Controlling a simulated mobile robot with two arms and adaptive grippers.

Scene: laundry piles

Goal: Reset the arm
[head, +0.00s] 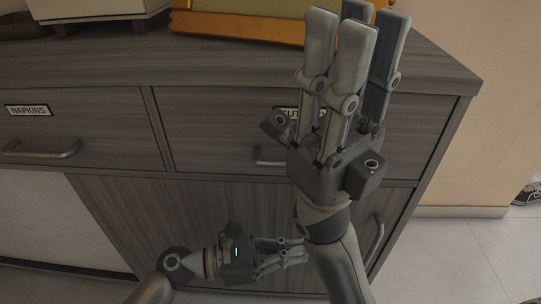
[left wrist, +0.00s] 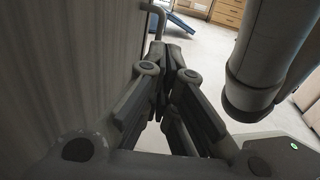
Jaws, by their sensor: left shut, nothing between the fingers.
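My left gripper (head: 300,251) is low in the head view, in front of the dark wood cabinet doors. Its fingers point right and are shut with nothing between them. My right gripper (head: 356,35) stands upright at the right of the head view. Its long grey fingers point up, look apart and hold nothing. It hides part of a drawer label and the cabinet top. My right forearm passes close to the left fingertips; whether they touch cannot be told.
The dark wood cabinet (head: 230,75) fills most of the head view, with a drawer labelled NAPKINS (head: 28,111) and protruding handles (head: 42,151). An orange-edged tray (head: 240,27) sits on its top. Tiled floor (head: 455,258) is open to the right.

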